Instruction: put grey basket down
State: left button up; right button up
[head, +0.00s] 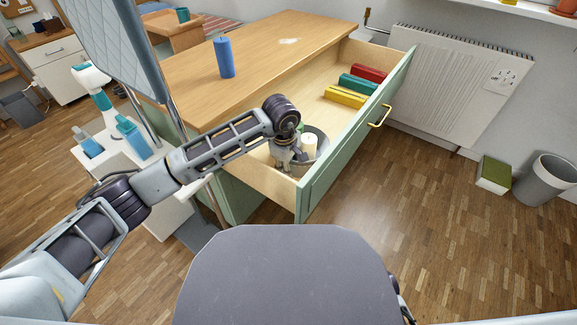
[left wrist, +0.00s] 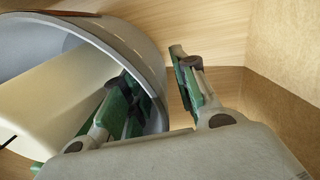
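The grey basket (head: 322,152) stands in the front corner of the open drawer (head: 272,183) with a cream-white cylinder (head: 309,145) inside it. The basket (left wrist: 140,58) and the cylinder (left wrist: 45,100) also show large in the left wrist view. My left gripper (head: 288,164) reaches down into the drawer at the basket's left side. In the left wrist view its fingers (left wrist: 152,75) are apart, one inside the basket and one outside. A gap shows between the outer finger and the basket wall. The basket's underside is hidden. My right gripper is not in view.
Yellow (head: 346,96), teal (head: 358,84) and red (head: 369,73) blocks lie farther back in the drawer. A blue cylinder (head: 224,58) stands on the wooden top (head: 265,50). A bin (head: 546,180) and a green-topped box (head: 494,175) stand on the floor at right.

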pick_arm(q)
notch_tip(320, 180, up, 7)
jog(key=p, duration=0.2)
jog(key=shift+s+a, duration=0.3)
jog(key=shift+s, duration=0.15)
jog(key=shift+r, duration=0.1)
dwell(0.5)
dwell(0.8)
